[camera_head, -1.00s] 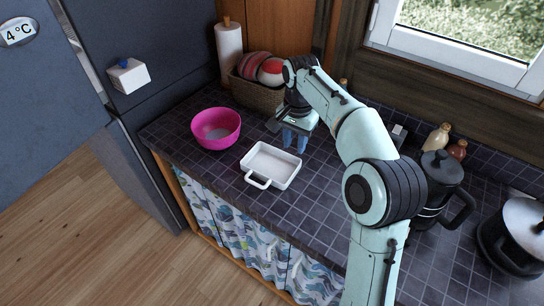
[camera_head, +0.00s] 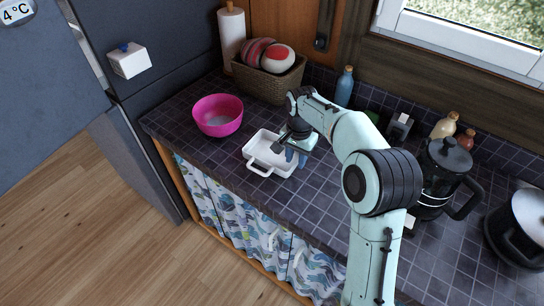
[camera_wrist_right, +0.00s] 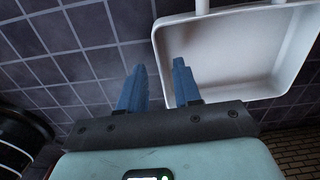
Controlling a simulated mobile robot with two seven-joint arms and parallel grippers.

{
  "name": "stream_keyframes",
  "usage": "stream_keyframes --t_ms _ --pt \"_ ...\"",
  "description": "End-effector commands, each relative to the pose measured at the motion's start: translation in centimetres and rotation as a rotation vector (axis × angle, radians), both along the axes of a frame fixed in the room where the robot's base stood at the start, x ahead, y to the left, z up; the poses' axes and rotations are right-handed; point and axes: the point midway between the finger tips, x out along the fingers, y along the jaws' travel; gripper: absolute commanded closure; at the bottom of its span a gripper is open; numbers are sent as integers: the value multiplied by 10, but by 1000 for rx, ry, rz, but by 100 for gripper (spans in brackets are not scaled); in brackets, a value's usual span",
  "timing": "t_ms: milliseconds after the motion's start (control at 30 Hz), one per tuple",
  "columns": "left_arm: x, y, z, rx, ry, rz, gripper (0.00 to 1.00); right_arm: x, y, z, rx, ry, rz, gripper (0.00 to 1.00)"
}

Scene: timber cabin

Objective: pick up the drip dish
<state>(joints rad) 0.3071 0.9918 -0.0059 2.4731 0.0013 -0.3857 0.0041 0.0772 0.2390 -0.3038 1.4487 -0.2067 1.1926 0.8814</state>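The drip dish (camera_head: 256,151) is a white rectangular dish with a loop handle on its near side, standing on the dark tiled counter. My right gripper (camera_head: 296,157) points down at its right end and hides part of that end. In the right wrist view the dish (camera_wrist_right: 240,65) fills the upper right. There my right gripper (camera_wrist_right: 160,65) is open, with two blue fingers apart. One finger overlaps the dish's inside and the other is over the tiles, with the dish's edge between them. I cannot tell whether they touch it. My left gripper is not in view.
A pink bowl (camera_head: 217,115) stands left of the dish. Behind are a wicker basket (camera_head: 268,82), a paper roll (camera_head: 231,38) and a blue bottle (camera_head: 345,86). A black coffee press (camera_head: 440,178) and a pot (camera_head: 518,230) stand at the right. Tiles in front are clear.

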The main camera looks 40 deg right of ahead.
Motion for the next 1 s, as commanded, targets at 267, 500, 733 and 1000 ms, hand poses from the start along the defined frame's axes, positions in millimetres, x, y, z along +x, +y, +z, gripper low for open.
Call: stream_keyframes --t_ms 267,500,733,1000 --pt "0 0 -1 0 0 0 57 0 0 -8 0 0 0 67" --pt "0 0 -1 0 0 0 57 0 0 -8 0 0 0 100" --pt "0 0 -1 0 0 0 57 0 0 -7 0 -2 0 100" --pt "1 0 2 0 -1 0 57 1 0 8 -1 -5 0 100"
